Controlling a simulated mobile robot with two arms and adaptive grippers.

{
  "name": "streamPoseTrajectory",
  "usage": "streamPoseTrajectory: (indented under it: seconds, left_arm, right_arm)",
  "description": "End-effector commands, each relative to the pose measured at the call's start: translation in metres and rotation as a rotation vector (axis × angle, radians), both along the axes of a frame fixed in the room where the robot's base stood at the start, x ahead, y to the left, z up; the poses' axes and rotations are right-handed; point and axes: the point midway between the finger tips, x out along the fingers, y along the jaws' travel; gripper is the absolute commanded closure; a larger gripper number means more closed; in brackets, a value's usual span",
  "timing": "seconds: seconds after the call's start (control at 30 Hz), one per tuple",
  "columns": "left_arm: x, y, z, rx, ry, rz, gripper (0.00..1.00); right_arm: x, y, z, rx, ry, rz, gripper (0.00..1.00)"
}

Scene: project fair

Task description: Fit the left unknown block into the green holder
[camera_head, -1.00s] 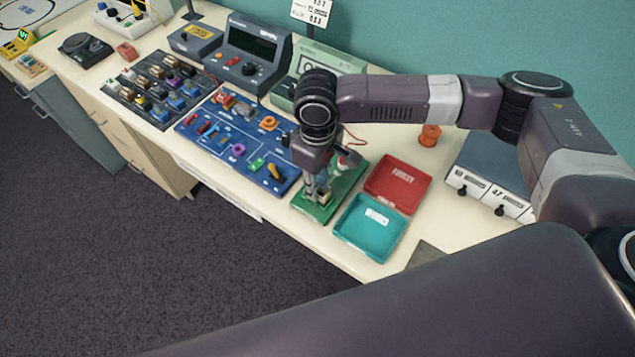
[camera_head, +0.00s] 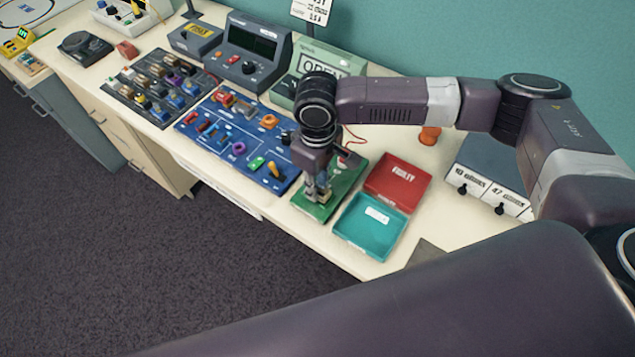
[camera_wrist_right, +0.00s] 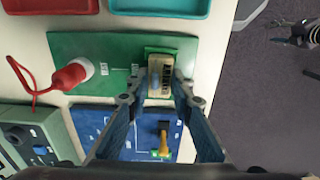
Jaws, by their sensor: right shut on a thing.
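My right gripper (camera_head: 318,192) is over the front part of a green board (camera_head: 347,184). In the right wrist view, my right gripper (camera_wrist_right: 161,90) is shut on a small tan block (camera_wrist_right: 160,68) with a dark printed label and a bluish spot. The block is at the green holder (camera_wrist_right: 149,50), whose raised bright green edge shows beside it on the green board. I cannot tell whether the block is fully seated or only resting there. The fingers hide its lower sides. My left gripper is not in view.
A red tray (camera_head: 398,178) and a teal tray (camera_head: 362,238) stand right of the green board. A blue board (camera_head: 215,140) with several parts lies left. A red probe (camera_wrist_right: 70,76) with a wire lies on the green board. Instruments stand behind.

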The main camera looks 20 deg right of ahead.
Motion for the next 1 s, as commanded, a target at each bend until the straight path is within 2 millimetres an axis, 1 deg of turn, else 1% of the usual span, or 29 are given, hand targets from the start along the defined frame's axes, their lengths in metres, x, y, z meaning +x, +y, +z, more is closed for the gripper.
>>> streamPoseTrajectory:
  seconds: [0.5, 0.53, 0.7, 0.9, 1.0]
  left_arm:
    - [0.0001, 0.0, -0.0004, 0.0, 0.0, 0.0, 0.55]
    - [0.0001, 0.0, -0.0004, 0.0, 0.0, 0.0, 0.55]
    - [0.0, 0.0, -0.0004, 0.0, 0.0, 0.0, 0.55]
    - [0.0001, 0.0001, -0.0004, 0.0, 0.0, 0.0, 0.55]
    - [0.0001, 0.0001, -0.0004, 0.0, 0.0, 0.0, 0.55]
  right_arm:
    - [0.0003, 0.0003, -0.006, 0.001, -0.001, 0.0, 1.0]
    - [0.0003, 0.0002, -0.0059, 0.001, -0.001, 0.0, 0.77]
    - [0.0002, 0.0002, -0.0058, 0.001, -0.001, 0.0, 0.59]
    - [0.0002, 0.0001, -0.0058, 0.001, -0.001, 0.0, 0.59]
    - [0.0001, 0.0001, -0.006, 0.0, 0.0, 0.0, 0.48]
